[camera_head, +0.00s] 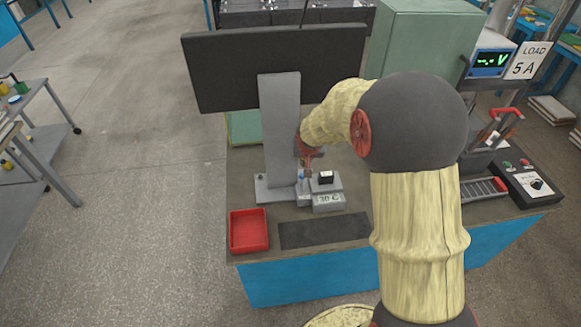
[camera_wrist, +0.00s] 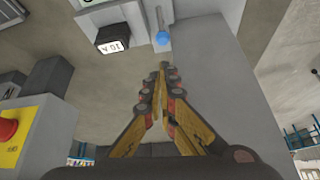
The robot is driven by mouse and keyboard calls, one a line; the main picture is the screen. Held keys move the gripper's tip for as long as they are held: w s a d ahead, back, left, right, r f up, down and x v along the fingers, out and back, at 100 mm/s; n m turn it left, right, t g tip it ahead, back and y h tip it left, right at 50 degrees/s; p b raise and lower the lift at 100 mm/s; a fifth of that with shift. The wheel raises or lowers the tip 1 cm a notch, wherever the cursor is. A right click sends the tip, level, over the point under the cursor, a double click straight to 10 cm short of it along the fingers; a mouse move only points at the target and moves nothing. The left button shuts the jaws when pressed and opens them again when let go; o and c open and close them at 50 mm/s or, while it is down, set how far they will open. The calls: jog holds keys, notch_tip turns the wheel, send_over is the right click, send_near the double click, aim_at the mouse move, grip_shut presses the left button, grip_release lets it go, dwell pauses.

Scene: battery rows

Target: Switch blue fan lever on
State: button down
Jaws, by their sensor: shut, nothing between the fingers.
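The blue lever has a round blue knob (camera_wrist: 162,38) on a thin grey stem, near the top centre of the wrist view. In the head view the small blue knob (camera_head: 301,175) shows low beside the monitor stand. My gripper (camera_wrist: 163,66) is shut and empty. Its fingertips point at the knob, with a small gap between them in the picture; I cannot tell the true distance. In the head view my gripper (camera_head: 305,158) hangs just above the knob, beside the stand, partly hidden by my arm. The lever's base is hard to make out.
A monitor stand (camera_head: 281,130) rises close beside my gripper. A red tray (camera_head: 248,231) and a dark mat (camera_head: 322,231) lie in front. A red-handled switch (camera_head: 506,117) stands at the right.

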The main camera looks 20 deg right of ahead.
jog(key=shift+w, duration=0.15)
jog(key=shift+f, duration=0.2)
jog(key=b+x, duration=0.3)
jog(key=x, duration=0.6)
jog(key=shift+w+f, duration=0.25)
jog(key=shift+d, duration=0.2)
jog(key=shift+s+b, duration=0.15)
jog(key=shift+b, duration=0.15)
